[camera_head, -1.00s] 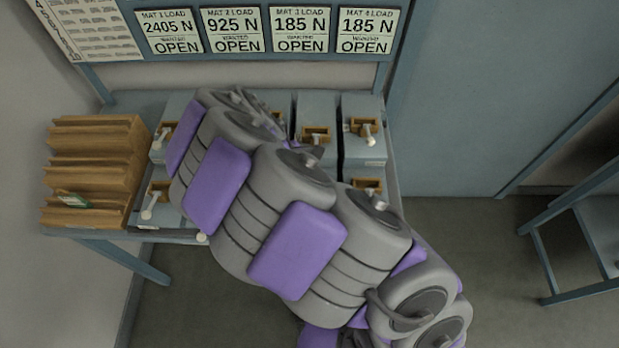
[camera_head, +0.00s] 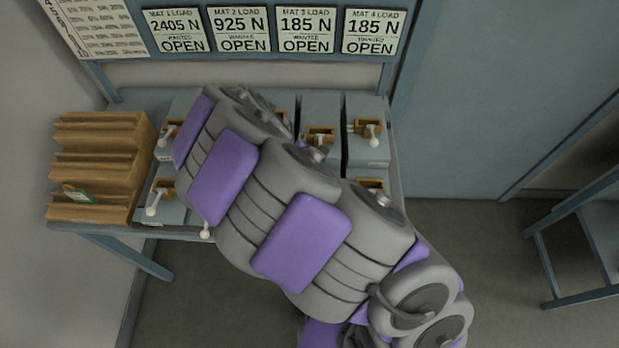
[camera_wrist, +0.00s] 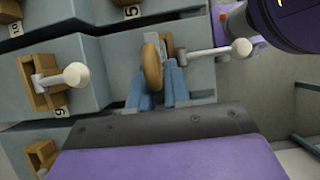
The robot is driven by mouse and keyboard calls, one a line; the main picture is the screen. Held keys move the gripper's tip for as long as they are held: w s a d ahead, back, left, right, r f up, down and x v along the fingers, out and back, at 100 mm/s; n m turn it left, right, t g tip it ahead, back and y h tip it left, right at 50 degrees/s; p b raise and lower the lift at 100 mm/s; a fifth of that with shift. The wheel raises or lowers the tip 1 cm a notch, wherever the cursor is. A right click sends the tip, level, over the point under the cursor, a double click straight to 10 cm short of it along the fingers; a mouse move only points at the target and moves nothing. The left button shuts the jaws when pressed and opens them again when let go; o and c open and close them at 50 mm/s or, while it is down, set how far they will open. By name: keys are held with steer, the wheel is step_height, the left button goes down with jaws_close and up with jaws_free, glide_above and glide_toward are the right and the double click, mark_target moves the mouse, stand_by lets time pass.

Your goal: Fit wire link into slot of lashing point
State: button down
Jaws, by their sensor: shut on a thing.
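In the wrist view my gripper (camera_wrist: 163,88) has its blue fingers closed about a tan rounded piece (camera_wrist: 152,66), possibly the wire link. A white-knobbed lever (camera_wrist: 240,47) sticks out to the right just past the fingers. A brown slotted bracket with a white-knobbed lever (camera_wrist: 74,75) sits at the left by the label 9, apart from the gripper. Similar brackets show in the head view, one at the upper right (camera_head: 365,126). I cannot tell which is the lashing point. My arm hides the gripper and the middle boxes there.
Grey-blue boxes (camera_head: 366,153) stand in rows on a bench (camera_head: 130,233). A slotted wooden rack (camera_head: 100,165) is at its left end. Load signs (camera_head: 306,30) hang behind, each reading OPEN. A blue stand (camera_head: 580,235) is at the right, with open floor between.

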steer(key=shift+d+f, duration=0.1)
steer(key=shift+f, duration=0.4)
steer(key=shift+r+p, duration=0.35)
steer(key=shift+p, duration=0.1)
steer(key=shift+d+p, duration=0.15)
steer(key=shift+p, duration=0.15)
stand_by(0.8)
steer(key=shift+p, duration=0.65)
stand_by(0.9)
steer(key=shift+f, duration=1.5)
steer(key=c, duration=1)
jaws_free()
steer(key=shift+r, duration=0.1)
steer(key=p+v, duration=0.2)
steer(key=v, duration=1.5)
steer(key=shift+r, duration=0.1)
